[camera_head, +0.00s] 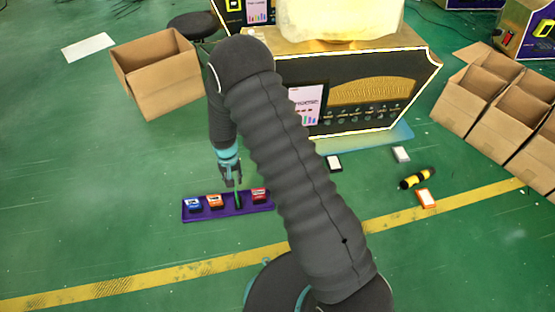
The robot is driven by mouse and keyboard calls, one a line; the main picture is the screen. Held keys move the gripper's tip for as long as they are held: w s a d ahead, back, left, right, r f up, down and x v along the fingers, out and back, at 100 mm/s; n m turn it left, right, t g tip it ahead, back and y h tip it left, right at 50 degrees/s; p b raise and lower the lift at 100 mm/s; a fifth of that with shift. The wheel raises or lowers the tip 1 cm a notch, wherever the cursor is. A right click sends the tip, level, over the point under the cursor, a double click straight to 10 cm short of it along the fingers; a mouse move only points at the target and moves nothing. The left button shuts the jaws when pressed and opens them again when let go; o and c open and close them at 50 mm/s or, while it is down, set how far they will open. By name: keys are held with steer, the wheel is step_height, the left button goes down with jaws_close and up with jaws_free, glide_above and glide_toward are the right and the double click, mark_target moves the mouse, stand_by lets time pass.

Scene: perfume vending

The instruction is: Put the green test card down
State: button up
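My gripper (233,182) points down over a purple tray (228,212) on the green floor, left of centre. The thin green test card (238,198) is upright directly below my fingertips and appears gripped between them. It is in line with the gap between the orange card (215,201) and the red card (260,195) in the tray. A blue card (194,204) sits at the tray's left end. I cannot tell whether the green card's lower edge touches the tray.
My arm covers the middle of the view. An open cardboard box (160,80) stands behind left, and several boxes (490,95) at the right. The vending machine (375,95) is behind.

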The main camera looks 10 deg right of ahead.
steer(key=s+d+r+t, duration=0.1)
steer(key=s+d+r, duration=0.15)
steer(key=r, duration=0.75)
steer(key=s+d+r+t, duration=0.1)
steer(key=d+r, duration=0.2)
steer(key=r, duration=0.7)
steer(key=s+d+r+t, duration=0.1)
steer(key=s+d+r, duration=0.15)
steer(key=r, duration=0.75)
steer(key=s+d+r+t, duration=0.1)
steer(key=s+d+r, duration=0.1)
steer(key=s+r, duration=0.2)
steer(key=s+d+r, duration=0.3)
steer(key=s+r, duration=0.1)
steer(key=s, duration=0.6)
steer(key=s+d+r+t, duration=0.1)
steer(key=s+d+r, duration=0.2)
steer(key=s+r, duration=0.2)
steer(key=s, duration=0.3)
steer(key=shift+d+t, duration=0.2)
steer(key=shift+t, duration=0.1)
steer(key=shift+r, duration=0.1)
